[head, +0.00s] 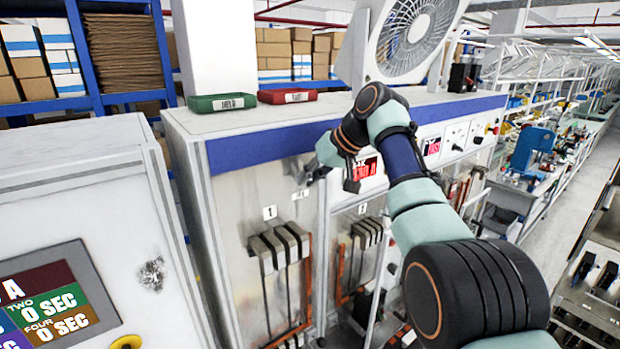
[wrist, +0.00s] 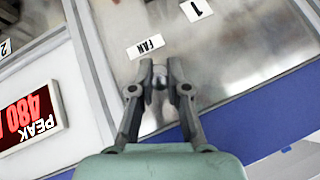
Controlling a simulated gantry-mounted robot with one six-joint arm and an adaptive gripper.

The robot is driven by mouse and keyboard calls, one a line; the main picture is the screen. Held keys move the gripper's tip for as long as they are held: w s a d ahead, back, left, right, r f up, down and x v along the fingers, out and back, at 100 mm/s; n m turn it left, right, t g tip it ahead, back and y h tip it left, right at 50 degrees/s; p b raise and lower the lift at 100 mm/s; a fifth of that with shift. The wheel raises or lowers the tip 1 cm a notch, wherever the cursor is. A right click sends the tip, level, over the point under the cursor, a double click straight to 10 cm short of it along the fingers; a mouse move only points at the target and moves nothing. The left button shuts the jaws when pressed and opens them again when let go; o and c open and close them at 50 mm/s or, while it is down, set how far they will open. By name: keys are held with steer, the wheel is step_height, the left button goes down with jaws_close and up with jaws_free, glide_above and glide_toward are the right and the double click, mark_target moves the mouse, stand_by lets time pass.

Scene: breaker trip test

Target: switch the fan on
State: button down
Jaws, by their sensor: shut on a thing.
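The white box fan (head: 415,38) stands on top of the test cabinet at the upper middle of the head view. In the wrist view, a small grey metal switch (wrist: 160,78) sits on the cabinet's metal panel beside a white label reading FAN (wrist: 146,46). My gripper (wrist: 160,86) has its two fingertips closed on either side of this switch, touching it. In the head view my gripper (head: 312,172) is at the upper part of the panel, just above the small label. The switch is hidden there, and its position cannot be told.
A red PEAK display (wrist: 31,117) is beside my gripper in the wrist view. Bay 1 below has several grey bars (head: 279,245). A control box (head: 85,190) stands at left.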

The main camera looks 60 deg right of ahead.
stand_by(0.3)
steer(key=c, duration=1.1)
jaws_free()
steer(key=shift+c, duration=0.2)
steer(key=shift+r, duration=0.1)
steer(key=v, duration=1.1)
steer(key=shift+s+r, duration=0.3)
